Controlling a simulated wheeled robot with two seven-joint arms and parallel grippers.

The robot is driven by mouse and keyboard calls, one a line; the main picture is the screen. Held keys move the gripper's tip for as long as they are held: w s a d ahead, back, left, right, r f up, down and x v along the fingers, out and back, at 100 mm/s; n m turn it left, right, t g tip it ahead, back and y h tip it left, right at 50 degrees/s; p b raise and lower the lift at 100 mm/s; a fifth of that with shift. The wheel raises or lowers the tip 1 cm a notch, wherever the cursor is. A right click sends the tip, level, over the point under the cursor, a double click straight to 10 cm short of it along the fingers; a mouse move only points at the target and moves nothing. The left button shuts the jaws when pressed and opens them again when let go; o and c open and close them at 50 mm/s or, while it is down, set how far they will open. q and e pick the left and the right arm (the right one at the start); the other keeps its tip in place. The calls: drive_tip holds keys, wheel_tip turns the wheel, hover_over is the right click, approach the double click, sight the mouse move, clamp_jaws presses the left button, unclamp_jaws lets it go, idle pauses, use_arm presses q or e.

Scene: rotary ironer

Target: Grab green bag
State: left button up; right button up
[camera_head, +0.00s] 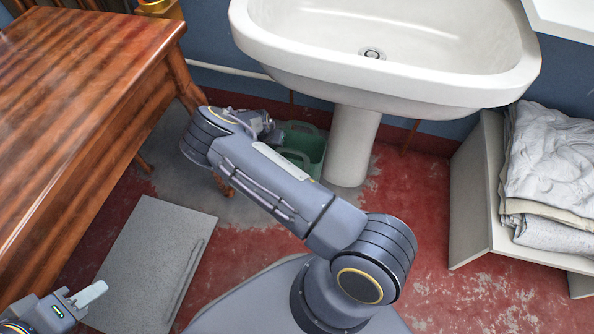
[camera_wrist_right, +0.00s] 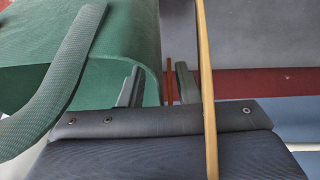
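The green bag (camera_head: 302,146) stands on the floor beside the sink pedestal, partly hidden by my right arm. In the right wrist view the green bag (camera_wrist_right: 125,35) fills the upper left, with its strap-like handle (camera_wrist_right: 62,75) curving at the left. My right gripper (camera_wrist_right: 158,86) is open, its two dark fingers apart. The bag's side edge shows between the fingers, nearer the left one; I cannot tell if they touch. In the head view the right gripper (camera_head: 262,124) is small at the bag's left. My left gripper (camera_head: 78,298) is at the lower left, away from the bag; its finger gap is unclear.
A white sink (camera_head: 400,85) on a pedestal (camera_head: 351,145) stands beside the bag. A wooden table (camera_head: 75,110) is at left, a grey board (camera_head: 150,265) on the floor. Folded cloths (camera_head: 550,165) lie on a shelf at right. A thin tan strip (camera_wrist_right: 205,60) crosses the wrist view.

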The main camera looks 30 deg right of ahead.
clamp_jaws()
drive_tip(key=shift+r, duration=0.2)
idle(0.3)
